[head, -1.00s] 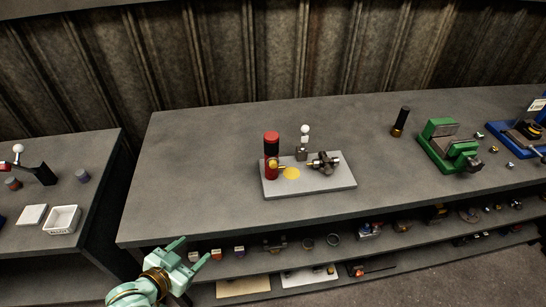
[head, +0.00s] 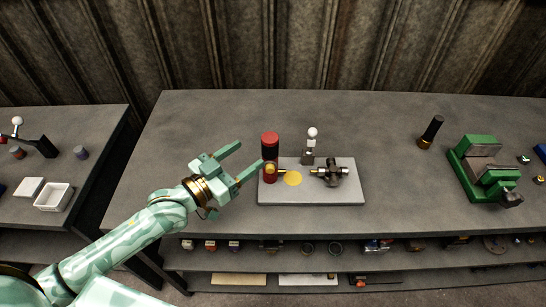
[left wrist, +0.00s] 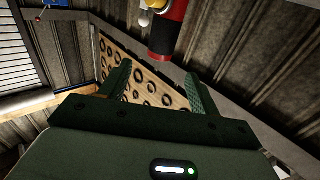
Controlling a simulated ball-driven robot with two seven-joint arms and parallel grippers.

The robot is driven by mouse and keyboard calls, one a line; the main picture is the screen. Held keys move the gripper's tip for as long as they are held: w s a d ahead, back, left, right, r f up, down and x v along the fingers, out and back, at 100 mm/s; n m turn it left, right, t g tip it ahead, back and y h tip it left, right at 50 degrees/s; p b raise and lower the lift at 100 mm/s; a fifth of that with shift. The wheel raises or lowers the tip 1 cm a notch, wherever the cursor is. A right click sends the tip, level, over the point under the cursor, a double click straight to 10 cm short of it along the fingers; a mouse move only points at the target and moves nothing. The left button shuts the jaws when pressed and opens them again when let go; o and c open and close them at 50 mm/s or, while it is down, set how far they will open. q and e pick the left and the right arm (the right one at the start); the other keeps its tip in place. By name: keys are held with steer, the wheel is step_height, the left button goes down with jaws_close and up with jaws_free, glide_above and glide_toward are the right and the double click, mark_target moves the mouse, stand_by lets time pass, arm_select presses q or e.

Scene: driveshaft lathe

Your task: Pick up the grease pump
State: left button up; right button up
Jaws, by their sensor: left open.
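The grease pump (head: 270,145), a red and black upright cylinder with a brass fitting low on its side, stands at the left end of a light grey plate (head: 335,192) on the workbench. My left gripper (head: 249,156) is open and empty, just left of the pump, with its fingers pointing toward it. My right gripper is not in view.
A yellow disc (head: 292,179), a metal joint part (head: 332,173) and a white-knobbed post (head: 311,146) share the plate. A black cylinder (head: 431,131) and a green vise (head: 485,168) are to the right. The bench (head: 190,125) behind the gripper is clear.

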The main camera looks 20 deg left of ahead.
mark_target(276, 135)
arm_select(q)
steer(key=x, duration=0.5)
steer(key=shift+w+d+f, duration=0.1)
steer(key=shift+f, duration=0.05)
steer(key=shift+w+d, duration=0.1)
steer(key=shift+w, duration=0.1)
steer(key=shift+w+d+b, duration=0.15)
steer(key=shift+w+b, duration=0.1)
steer(key=shift+b, duration=0.1)
steer(key=b+x, duration=0.1)
steer(key=x, duration=0.3)
steer(key=shift+w+d+f, duration=0.1)
steer(key=shift+w+f, duration=0.05)
steer(key=shift+w, duration=0.1)
steer(key=shift+s, duration=0.1)
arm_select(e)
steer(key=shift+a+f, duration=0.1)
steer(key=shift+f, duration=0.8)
arm_select(q)
steer(key=c, duration=1.3)
jaws_close()
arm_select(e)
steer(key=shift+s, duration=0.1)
